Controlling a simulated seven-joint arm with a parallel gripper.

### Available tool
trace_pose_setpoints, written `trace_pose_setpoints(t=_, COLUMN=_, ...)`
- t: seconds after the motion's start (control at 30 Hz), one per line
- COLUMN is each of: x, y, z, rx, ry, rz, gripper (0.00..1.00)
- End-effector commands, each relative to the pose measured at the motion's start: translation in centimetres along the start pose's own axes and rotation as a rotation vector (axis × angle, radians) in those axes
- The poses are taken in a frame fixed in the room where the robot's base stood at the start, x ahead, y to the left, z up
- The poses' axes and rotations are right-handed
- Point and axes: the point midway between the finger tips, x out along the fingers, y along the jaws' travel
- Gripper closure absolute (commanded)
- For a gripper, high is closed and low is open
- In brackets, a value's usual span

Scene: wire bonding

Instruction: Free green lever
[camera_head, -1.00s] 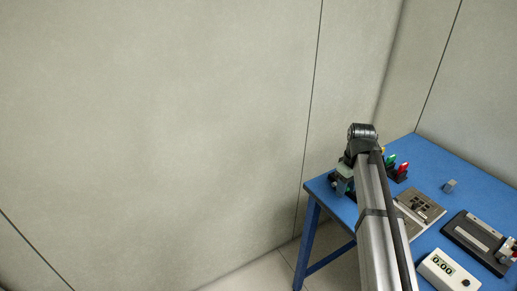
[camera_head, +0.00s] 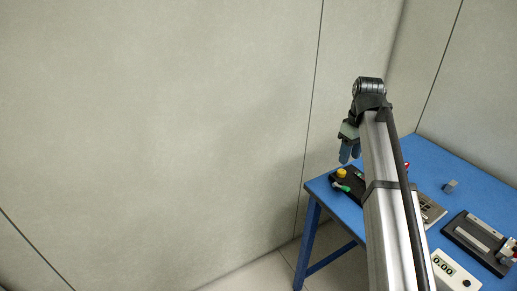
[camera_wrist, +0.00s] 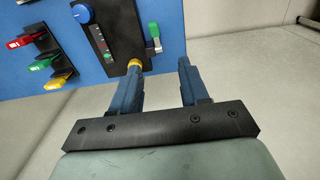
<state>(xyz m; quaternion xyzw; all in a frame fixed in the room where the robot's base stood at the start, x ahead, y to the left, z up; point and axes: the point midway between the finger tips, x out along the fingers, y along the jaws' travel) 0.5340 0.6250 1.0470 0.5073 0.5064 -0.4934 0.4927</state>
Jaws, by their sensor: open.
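A green-tipped lever (camera_wrist: 153,31) with a metal shank stands at the right edge of a black panel (camera_wrist: 118,42) in the wrist view. In the head view the green-tipped lever (camera_head: 343,187) is at the panel's near side. My gripper (camera_wrist: 160,64) is open and empty, its blue fingers apart. In the wrist picture its tips are below the lever, not touching it. The left fingertip partly hides a yellow button (camera_wrist: 134,64) on the panel.
The panel also bears a blue knob (camera_wrist: 82,14). A black rack (camera_wrist: 55,47) at the left holds red, green and yellow handles. A metal plate (camera_head: 431,210), dark fixture (camera_head: 465,236) and white meter (camera_head: 440,270) lie on the blue table (camera_head: 428,160).

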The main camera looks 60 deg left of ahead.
Motion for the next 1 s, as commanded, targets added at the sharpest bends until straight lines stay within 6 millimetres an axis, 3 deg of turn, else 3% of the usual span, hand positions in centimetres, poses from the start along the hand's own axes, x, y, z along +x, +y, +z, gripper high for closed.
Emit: trace_pose_setpoints(t=1.0, x=2.1, y=-9.3, z=-13.5, rx=0.063, ry=0.269, rz=-0.063, gripper=0.55)
